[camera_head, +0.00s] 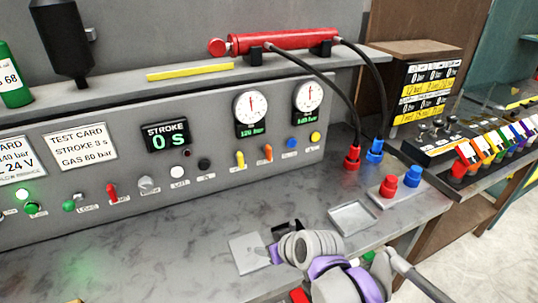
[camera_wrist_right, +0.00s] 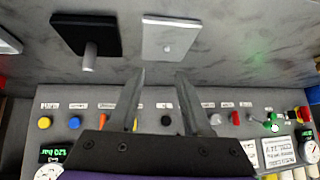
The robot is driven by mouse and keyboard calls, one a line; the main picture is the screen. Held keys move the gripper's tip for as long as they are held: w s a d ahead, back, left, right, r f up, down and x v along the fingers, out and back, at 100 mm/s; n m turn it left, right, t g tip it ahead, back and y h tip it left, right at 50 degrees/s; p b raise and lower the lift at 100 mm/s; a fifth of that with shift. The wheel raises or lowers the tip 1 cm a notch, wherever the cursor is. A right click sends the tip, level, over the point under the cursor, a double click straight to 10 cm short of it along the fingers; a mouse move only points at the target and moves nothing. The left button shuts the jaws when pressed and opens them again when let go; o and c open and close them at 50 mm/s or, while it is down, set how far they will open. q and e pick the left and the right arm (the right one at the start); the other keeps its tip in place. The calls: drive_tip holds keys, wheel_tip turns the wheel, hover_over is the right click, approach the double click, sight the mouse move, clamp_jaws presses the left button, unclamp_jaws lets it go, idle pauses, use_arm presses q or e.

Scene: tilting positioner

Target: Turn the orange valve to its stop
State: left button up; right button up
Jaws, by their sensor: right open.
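The orange valve (camera_head: 267,153) is a small lever on the front of the grey panel, between a yellow lever (camera_head: 239,160) and a blue knob (camera_head: 292,143). My right gripper (camera_head: 268,252) is low over the bench, in front of the panel and apart from the valve. In the wrist view its two fingers (camera_wrist_right: 160,72) are spread with nothing between them. My left gripper is not in view.
Gauges (camera_head: 251,107) and a stroke display (camera_head: 166,136) sit on the panel above the controls. A red cylinder (camera_head: 285,40) with hoses lies on the shelf. Red and blue couplings (camera_head: 389,187) stand at the right. The bench before the panel is mostly clear.

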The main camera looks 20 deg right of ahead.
drive_tip(key=w+d+r+t, duration=0.1)
drive_tip(key=w+d+r, duration=0.1)
drive_tip(key=w, duration=0.4)
drive_tip(key=w+d+r+t, duration=0.1)
drive_tip(key=w+d+r, duration=0.1)
drive_tip(key=w, duration=0.3)
drive_tip(key=t+h+b, duration=0.1)
drive_tip(key=t, duration=0.3)
approach(270, 152)
drive_tip(key=w, duration=0.1)
drive_tip(key=shift+m, duration=0.3)
drive_tip(key=x, duration=1)
drive_tip(key=shift+w+f, duration=0.15)
drive_tip(key=shift+f, duration=0.25)
clamp_jaws()
